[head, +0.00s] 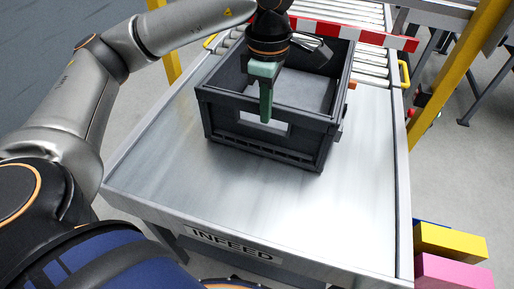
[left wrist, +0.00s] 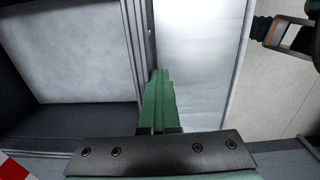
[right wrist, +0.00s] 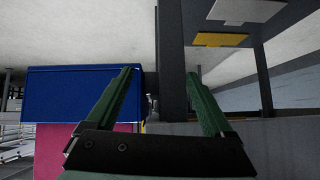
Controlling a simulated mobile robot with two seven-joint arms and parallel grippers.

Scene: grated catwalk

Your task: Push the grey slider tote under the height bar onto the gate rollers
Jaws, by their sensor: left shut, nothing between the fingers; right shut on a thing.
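The dark grey tote (head: 290,150) stands upright on the infeed table (head: 185,175). The red-and-white height bar (head: 385,38) crosses the picture at the tote's far rim. The gate rollers (head: 370,72) lie behind. My left gripper (head: 266,112) is shut and empty, pointing down at the outside of the tote's near wall, over its pale label. The left wrist view shows its green fingers (left wrist: 157,100) beside the tote wall; contact is unclear.
Yellow posts (head: 455,75) flank the gate. Yellow and pink blocks (head: 455,272) sit low at the table's right front corner. A blue block (right wrist: 70,92) is left of my right gripper. The table's near part is bare.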

